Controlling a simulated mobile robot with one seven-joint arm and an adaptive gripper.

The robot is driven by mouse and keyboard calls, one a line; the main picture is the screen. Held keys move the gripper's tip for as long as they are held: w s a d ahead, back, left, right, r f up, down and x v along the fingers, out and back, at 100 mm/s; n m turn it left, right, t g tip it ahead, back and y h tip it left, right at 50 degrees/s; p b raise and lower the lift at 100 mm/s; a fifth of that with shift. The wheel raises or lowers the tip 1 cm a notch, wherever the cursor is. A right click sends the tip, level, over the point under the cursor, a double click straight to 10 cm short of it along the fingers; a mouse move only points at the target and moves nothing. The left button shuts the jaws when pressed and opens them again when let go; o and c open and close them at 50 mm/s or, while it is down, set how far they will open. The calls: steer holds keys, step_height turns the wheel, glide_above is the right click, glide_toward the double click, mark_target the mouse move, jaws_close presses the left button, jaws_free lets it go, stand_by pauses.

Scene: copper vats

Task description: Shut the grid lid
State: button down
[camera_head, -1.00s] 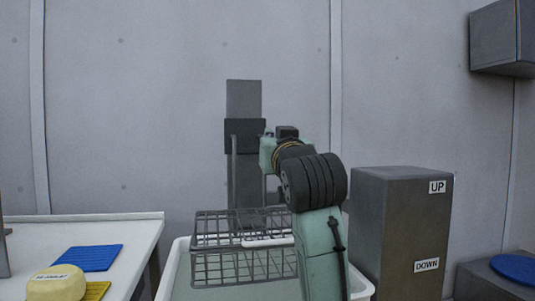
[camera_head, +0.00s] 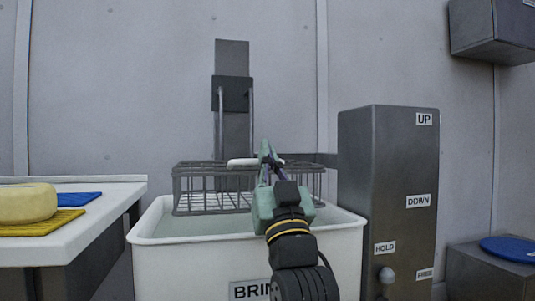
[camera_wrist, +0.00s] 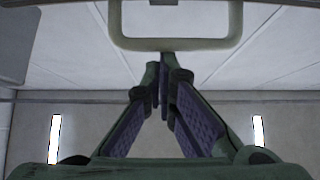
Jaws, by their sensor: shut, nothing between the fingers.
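The grey wire grid basket (camera_head: 195,199) hangs over the white vat marked BRIN…. Its grid lid (camera_head: 190,167) appears as a nearly level, edge-on band along the top; whether it is fully down I cannot tell. A white handle (camera_head: 238,162) shows on the lid's near side. My gripper (camera_head: 266,147) is shut and empty, pointing up at the right end of the handle and covering part of the basket. In the wrist view the fingertips (camera_wrist: 163,68) meet just below the pale handle loop (camera_wrist: 175,44); whether they touch it is unclear.
The vat (camera_head: 165,247) stands below the basket. A grey lift post (camera_head: 233,145) is behind. A metal control box (camera_head: 385,180) with UP, DOWN and HOLD labels stands right. A white table (camera_head: 110,205) left carries a yellow cheese (camera_head: 25,203) and mats.

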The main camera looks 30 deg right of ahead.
steer(key=shift+f, duration=0.45)
steer(key=shift+f, duration=0.1)
